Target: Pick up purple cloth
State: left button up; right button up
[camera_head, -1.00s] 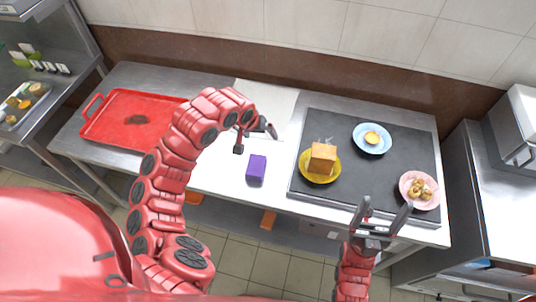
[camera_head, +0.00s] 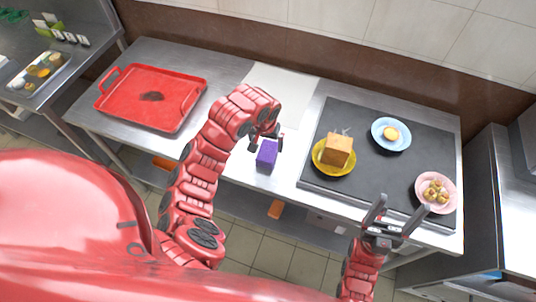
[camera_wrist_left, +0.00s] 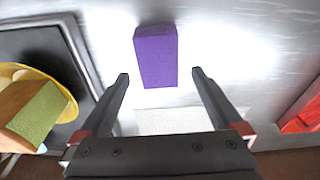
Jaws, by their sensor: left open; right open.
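The purple cloth (camera_head: 267,154) is a folded, block-like bundle on the steel table, near its front edge. My left gripper (camera_head: 266,140) is just above and behind it in the head view, open and empty. In the left wrist view the purple cloth (camera_wrist_left: 156,56) lies ahead of the open fingertips of the left gripper (camera_wrist_left: 160,76), roughly centred between them. I cannot tell the exact height gap. My right gripper (camera_head: 396,212) is open and empty by the front right of the table, near the dark mat.
A red tray (camera_head: 190,112) lies on the left. A white sheet (camera_head: 290,92) lies behind the cloth. The dark mat (camera_head: 360,112) carries a yellow plate (camera_head: 322,166) with a brown block, a blue plate (camera_head: 379,138) and a pink plate (camera_head: 423,192) with food.

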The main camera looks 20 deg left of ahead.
aim_at(268, 149)
pick_arm(q)
jog(key=shift+d+f+p, duration=0.1)
jog(key=shift+f+p, duration=0.3)
jog(key=shift+f, duration=0.05)
jog(key=f, duration=0.1)
jog(key=f+p, duration=0.1)
jog(key=f, duration=0.1)
jog(key=shift+w+f+p, duration=0.3)
jog(key=shift+f, duration=0.45)
jog(key=c, duration=1.3)
jog(key=shift+w+r, duration=0.1)
jog(key=shift+r, duration=0.1)
